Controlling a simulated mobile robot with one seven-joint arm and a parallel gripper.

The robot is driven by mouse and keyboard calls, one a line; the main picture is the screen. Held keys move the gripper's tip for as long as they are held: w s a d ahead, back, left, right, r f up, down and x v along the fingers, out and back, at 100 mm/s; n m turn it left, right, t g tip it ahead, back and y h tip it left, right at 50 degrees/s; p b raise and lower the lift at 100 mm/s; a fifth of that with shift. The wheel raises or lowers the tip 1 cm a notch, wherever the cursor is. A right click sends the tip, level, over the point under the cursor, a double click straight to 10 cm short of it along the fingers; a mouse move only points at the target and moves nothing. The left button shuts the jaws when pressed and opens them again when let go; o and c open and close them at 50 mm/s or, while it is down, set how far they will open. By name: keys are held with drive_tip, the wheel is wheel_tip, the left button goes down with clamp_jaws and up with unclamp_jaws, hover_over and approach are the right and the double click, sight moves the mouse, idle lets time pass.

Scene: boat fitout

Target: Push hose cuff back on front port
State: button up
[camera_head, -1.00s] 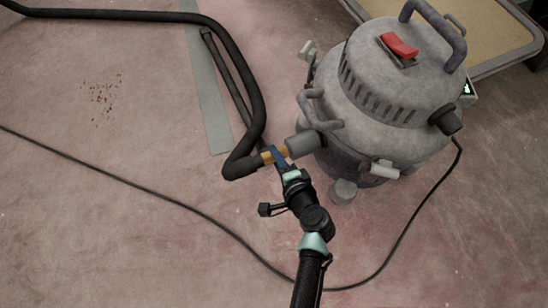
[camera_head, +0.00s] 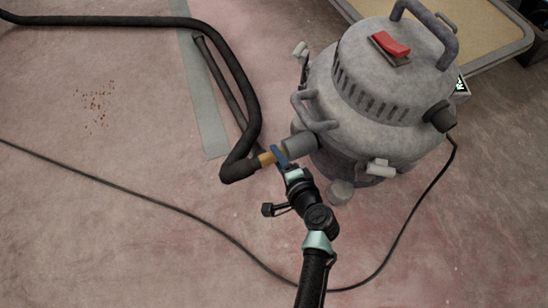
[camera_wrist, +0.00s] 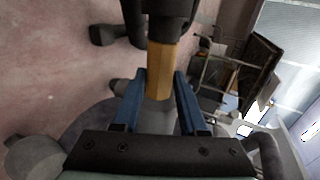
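The hose cuff (camera_head: 266,158) is a short orange-yellow sleeve on the end of the black hose (camera_head: 238,172). The front port (camera_head: 299,145) is a grey tube on the grey vacuum's (camera_head: 385,95) lower left side. My gripper (camera_head: 279,154) is at the cuff's port-side end, close to the port. In the wrist view, its two blue fingers (camera_wrist: 160,85) stand on both sides of the cuff (camera_wrist: 160,68). I cannot tell whether they touch it. The cuff lines up roughly with the port; a finger hides their junction, so its seating cannot be told.
A black cable (camera_head: 150,202) runs across the floor and up to the vacuum's right side. A grey strip (camera_head: 203,95) and a dark tube (camera_head: 222,82) lie left of the vacuum. A tan-topped platform (camera_head: 490,35) stands behind it. The floor at lower left is mostly clear.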

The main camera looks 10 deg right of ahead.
drive_tip(key=o, duration=0.4)
drive_tip(key=shift+a, duration=0.1)
drive_tip(key=p+v, duration=0.6)
drive_tip(key=v, duration=0.7)
drive_tip(key=shift+p, duration=0.3)
